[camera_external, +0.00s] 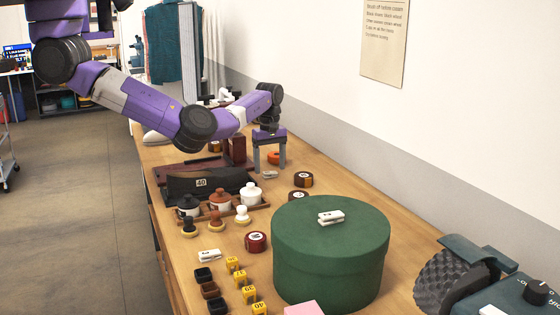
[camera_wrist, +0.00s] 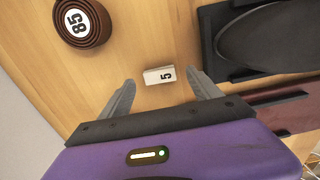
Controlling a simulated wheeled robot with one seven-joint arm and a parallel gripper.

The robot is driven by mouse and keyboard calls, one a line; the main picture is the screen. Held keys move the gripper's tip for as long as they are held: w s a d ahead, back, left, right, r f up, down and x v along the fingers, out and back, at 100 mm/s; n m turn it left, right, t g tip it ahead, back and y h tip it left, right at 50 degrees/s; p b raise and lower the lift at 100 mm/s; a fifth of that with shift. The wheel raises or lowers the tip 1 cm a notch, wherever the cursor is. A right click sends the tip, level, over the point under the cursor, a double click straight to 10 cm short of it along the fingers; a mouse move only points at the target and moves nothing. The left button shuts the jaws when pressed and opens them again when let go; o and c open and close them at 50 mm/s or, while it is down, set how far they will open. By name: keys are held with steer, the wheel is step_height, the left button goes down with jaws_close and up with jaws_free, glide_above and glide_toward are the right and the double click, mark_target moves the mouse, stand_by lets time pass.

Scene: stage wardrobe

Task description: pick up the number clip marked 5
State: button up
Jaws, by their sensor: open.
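The number clip marked 5 (camera_wrist: 158,75) is a small white block with a black 5, lying on the wooden table in the wrist view. It sits between and just ahead of my two fingertips. In the external view the small pale clip (camera_external: 269,175) lies on the table just below my gripper (camera_external: 269,168). My gripper also shows in the wrist view (camera_wrist: 163,86), with its grey fingers spread apart and nothing between them touching. The clip's digit is too small to read in the external view.
A brown roll marked 85 (camera_wrist: 80,22) lies left of the clip. A dark tray (camera_wrist: 208,45) holding a black object is close on its right. In the external view, a green round box (camera_external: 330,265) with another white clip (camera_external: 331,217) on its lid stands nearer the camera.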

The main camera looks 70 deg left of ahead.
steer(key=shift+f, duration=0.9)
steer(key=c, duration=1.4)
